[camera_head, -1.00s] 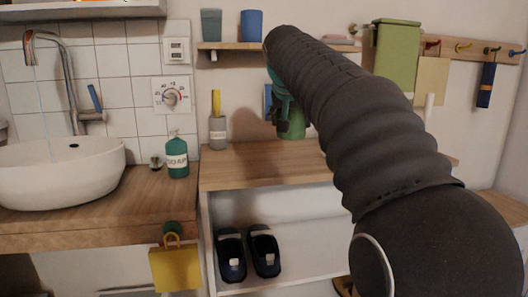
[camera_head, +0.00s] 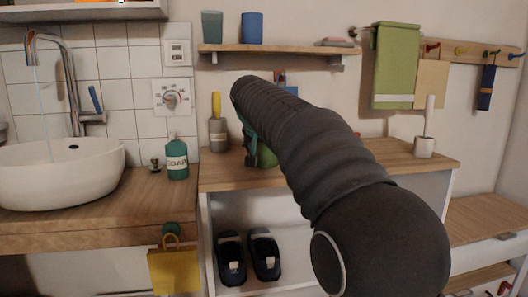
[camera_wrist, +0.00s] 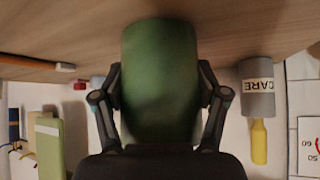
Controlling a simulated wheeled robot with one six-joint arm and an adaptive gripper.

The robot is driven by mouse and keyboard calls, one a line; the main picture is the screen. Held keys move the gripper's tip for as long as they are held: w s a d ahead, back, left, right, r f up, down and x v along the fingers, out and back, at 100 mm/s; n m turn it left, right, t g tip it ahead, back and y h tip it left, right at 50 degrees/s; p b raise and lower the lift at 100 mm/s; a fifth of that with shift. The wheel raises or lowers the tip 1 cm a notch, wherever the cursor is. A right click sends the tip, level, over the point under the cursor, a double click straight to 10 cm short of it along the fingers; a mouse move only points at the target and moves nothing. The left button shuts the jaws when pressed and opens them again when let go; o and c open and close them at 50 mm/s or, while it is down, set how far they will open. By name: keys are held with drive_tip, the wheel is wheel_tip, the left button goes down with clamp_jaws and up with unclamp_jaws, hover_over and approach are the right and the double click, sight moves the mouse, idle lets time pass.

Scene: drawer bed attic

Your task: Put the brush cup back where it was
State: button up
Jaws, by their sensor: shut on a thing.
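A green cup (camera_head: 266,157) is in my gripper (camera_head: 250,143) over the left part of the wooden cabinet top; my arm hides much of both in the head view. In the wrist view, which looks upside down, the green cup (camera_wrist: 160,85) stands between the two fingers of my gripper (camera_wrist: 160,80), which press on its sides. Its base end is close to the wooden surface; I cannot tell if it touches. Its opening and any brushes in it are hidden. I cannot tell from its look alone whether it is the brush cup.
A grey cup labelled CARE (camera_wrist: 257,88) with a yellow handle stands to the left in the head view (camera_head: 218,135). A white cup (camera_head: 424,147) with a white handle stands at the right end of the cabinet top (camera_head: 395,153). A shelf (camera_head: 275,48) hangs above.

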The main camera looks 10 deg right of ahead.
drive_tip(key=shift+f, duration=0.1)
drive_tip(key=o, duration=1.6)
drive_tip(key=shift+o, duration=0.2)
drive_tip(key=shift+s+r, duration=0.1)
drive_tip(key=shift+r, duration=0.2)
drive_tip(key=p+v, duration=0.1)
drive_tip(key=v, duration=1)
drive_tip(key=shift+s+r, duration=0.2)
drive_tip(key=shift+s, duration=0.05)
drive_tip(key=shift+a, duration=0.1)
